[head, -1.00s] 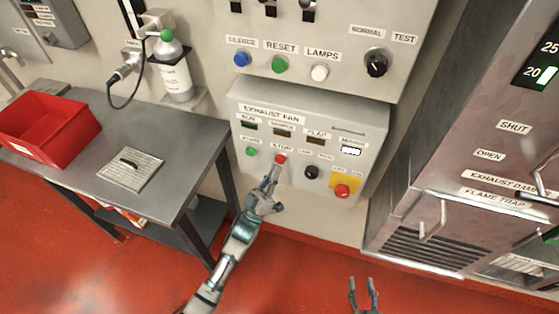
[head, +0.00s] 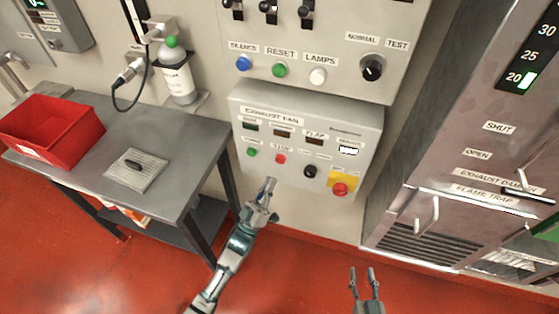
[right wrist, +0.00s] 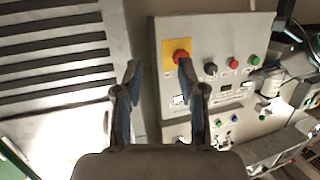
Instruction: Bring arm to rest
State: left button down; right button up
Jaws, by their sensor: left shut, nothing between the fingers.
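My left gripper (head: 268,184) is shut and empty in the head view.
A metal table (head: 185,140) with a red bin (head: 55,150) and a grid plate (head: 136,170) stands on the left. A steel cabinet with a handle (head: 428,222) stands on the right. Red floor lies open between them.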

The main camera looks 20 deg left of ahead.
dwell(0.3)
